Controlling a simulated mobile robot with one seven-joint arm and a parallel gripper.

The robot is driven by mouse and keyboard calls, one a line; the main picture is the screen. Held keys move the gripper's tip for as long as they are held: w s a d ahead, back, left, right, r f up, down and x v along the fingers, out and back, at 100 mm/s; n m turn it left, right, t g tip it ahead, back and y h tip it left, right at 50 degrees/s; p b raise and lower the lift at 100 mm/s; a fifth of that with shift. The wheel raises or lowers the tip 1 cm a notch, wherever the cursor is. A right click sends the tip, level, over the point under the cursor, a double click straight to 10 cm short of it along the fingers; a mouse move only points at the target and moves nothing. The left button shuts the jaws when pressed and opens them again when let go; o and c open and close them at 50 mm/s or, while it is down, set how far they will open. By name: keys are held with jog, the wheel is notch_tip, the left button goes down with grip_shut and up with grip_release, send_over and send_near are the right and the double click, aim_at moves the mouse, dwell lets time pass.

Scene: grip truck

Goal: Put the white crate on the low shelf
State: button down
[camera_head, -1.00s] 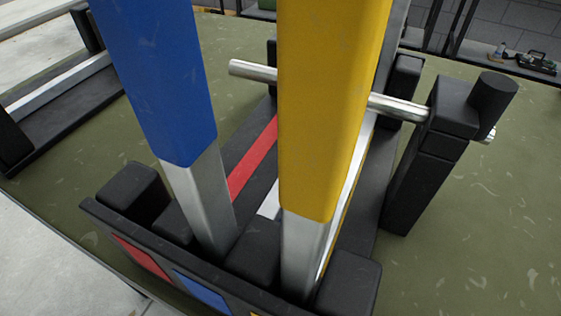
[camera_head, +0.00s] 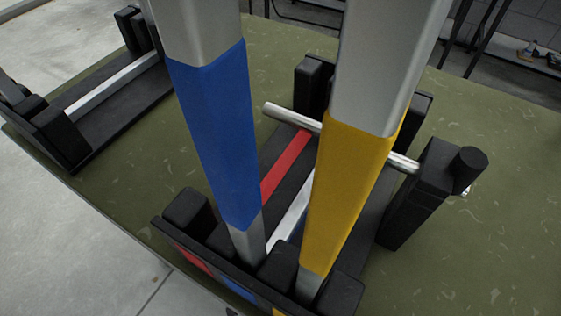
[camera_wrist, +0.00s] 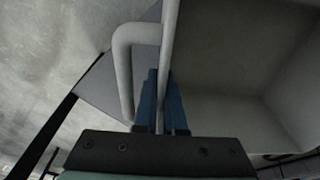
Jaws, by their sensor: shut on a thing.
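The white crate shows in the wrist view, with its pale inner wall (camera_wrist: 230,115) on the right and a looped handle (camera_wrist: 123,65) on the left. My gripper (camera_wrist: 161,100) has its blue fingers on either side of the crate's thin upper edge and is shut on it. The crate's far side and underside are out of view. Neither the crate nor my gripper shows in the head view. I cannot identify the low shelf for certain.
In the head view a black rack (camera_head: 410,205) holds tall posts with a blue sleeve (camera_head: 215,140) and a yellow sleeve (camera_head: 345,190), crossed by a metal bar (camera_head: 290,117). Another rack (camera_head: 110,105) is at left. The green surface (camera_head: 480,250) is clear at right.

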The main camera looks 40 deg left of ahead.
notch_tip(320, 180, down, 6)
jog(key=shift+w+b, duration=0.15)
jog(key=shift+b, duration=1)
jog(key=shift+r, duration=0.1)
jog(key=c, duration=1.4)
grip_release()
jog(key=shift+f, duration=0.2)
jog(key=o, duration=0.4)
jog(key=r+p, duration=0.1)
jog(key=r, duration=0.2)
jog(key=s+r+p, duration=0.1)
jog(key=r+p, duration=0.1)
jog(key=r, duration=0.2)
jog(key=r+p, duration=0.2)
jog(key=r, duration=0.2)
jog(key=shift+s+a+r, duration=0.15)
jog(key=shift+s+a, duration=0.15)
jog(key=shift+a, duration=0.1)
jog(key=shift+s+r, duration=0.1)
jog(key=shift+r, duration=0.35)
